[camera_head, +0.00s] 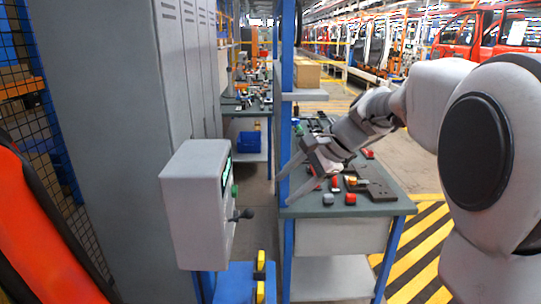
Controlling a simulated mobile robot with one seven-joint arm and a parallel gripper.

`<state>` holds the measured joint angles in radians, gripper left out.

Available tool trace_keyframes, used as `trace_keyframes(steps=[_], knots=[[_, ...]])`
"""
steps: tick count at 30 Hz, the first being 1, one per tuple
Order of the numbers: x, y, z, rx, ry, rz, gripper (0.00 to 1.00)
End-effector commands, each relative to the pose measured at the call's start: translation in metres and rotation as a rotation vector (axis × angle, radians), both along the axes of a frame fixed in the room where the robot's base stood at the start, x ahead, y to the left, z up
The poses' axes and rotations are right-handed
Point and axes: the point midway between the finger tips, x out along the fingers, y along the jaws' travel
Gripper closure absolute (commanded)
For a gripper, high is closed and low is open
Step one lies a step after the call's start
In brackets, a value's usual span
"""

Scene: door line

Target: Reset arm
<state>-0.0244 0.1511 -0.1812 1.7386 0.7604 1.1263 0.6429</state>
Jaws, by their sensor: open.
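My arm reaches in from the right of the head view. My gripper (296,177) hangs over the left front part of a grey-topped workbench (305,208), its two long fingers spread apart and pointing down and left. Nothing shows between the fingers. The gripper is close to a blue upright post in the picture; I cannot tell whether they touch.
A grey control box (194,203) with a green button and a black lever stands left of the bench. Small red, yellow and grey parts lie on the bench. Tall grey cabinets (110,130) fill the left. Yellow-black floor stripes (415,250) lie right.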

Motion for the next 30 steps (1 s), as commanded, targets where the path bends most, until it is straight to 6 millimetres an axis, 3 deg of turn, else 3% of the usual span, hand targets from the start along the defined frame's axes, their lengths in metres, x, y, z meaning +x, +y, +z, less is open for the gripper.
trace_keyframes(steps=[8,18,24,30], knots=[[-0.095,-0.014,0.008,-0.267,-0.175,0.242,0.39],[-0.200,-0.042,-0.014,-0.658,-0.370,0.585,0.39],[-0.241,-0.060,-0.032,-0.862,-0.441,0.760,0.39],[-0.256,-0.069,-0.041,-0.958,-0.467,0.842,0.39]])
